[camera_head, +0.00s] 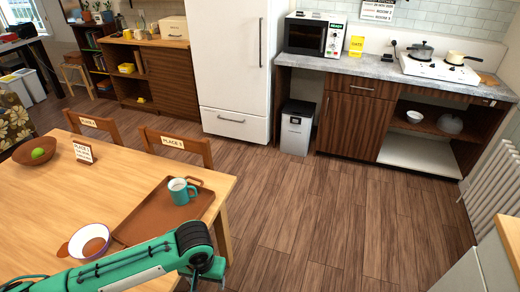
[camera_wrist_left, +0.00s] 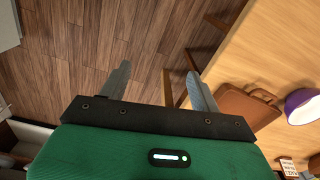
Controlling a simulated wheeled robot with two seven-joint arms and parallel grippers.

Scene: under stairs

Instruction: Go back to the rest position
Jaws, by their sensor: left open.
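My left arm comes in from the lower left of the head view, low over the front edge of the dining table. My left gripper (camera_head: 208,268) is small and partly hidden there by its own arm. In the left wrist view the gripper (camera_wrist_left: 158,68) shows two grey fingers spread apart, with nothing between them and the wood floor beyond. My right gripper is in neither view.
The dining table (camera_head: 65,222) bears a brown tray (camera_head: 145,218) with a teal mug (camera_head: 180,192), a purple-and-white bowl (camera_head: 90,242) and a brown bowl (camera_head: 30,158). Chairs (camera_head: 178,145) stand behind it. The floor (camera_head: 330,215) between table and counter (camera_head: 400,70) is clear.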

